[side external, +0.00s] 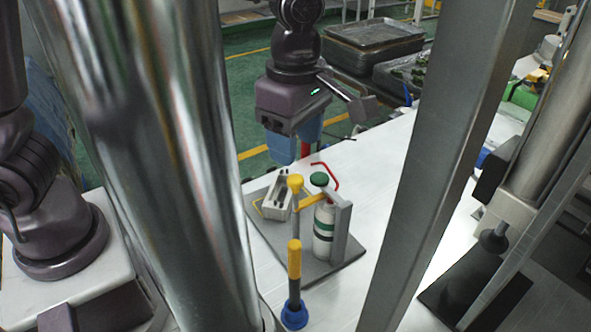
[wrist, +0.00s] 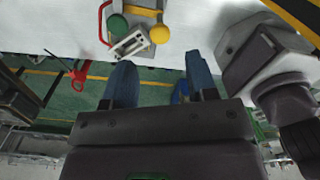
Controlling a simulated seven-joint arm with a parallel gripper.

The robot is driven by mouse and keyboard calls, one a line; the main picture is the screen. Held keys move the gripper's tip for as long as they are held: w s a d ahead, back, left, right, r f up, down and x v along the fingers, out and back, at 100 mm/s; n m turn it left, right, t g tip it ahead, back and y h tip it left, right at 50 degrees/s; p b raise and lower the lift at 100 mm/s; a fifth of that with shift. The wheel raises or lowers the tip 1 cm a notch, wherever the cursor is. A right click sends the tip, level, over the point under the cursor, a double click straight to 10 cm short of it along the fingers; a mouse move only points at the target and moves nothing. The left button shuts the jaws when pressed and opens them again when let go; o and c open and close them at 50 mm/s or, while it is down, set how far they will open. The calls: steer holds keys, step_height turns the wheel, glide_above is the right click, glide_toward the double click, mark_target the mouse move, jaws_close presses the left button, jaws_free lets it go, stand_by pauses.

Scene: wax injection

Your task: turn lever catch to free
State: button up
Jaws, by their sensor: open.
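My gripper (side external: 296,146) is open and empty, its blue fingers pointing down above the back of a grey plate (side external: 343,262). In the wrist view the open fingers (wrist: 161,75) stand apart. On the plate a rod with a yellow ball knob (side external: 295,181) stands beside a white cylinder (side external: 324,228) with a green cap (side external: 319,179). A yellow arm reaches from the knob side toward a grey post (side external: 341,232). The yellow knob (wrist: 160,34) and green cap (wrist: 117,25) also show in the wrist view, beyond the fingertips. I cannot tell which part is the lever catch.
A grey slotted block (side external: 277,195) and a red bent handle (side external: 327,175) are near the gripper. A yellow-and-black handle (side external: 294,262) stands in a blue base in front. Metal columns partly block the side view. The white table (side external: 390,165) is clear to the right.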

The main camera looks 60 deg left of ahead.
mark_target(295, 178)
step_height(295, 178, down, 6)
steer(key=shift+f, duration=0.1)
steer(key=shift+c, duration=0.4)
steer(key=c, duration=0.8)
steer(key=shift+c, duration=0.2)
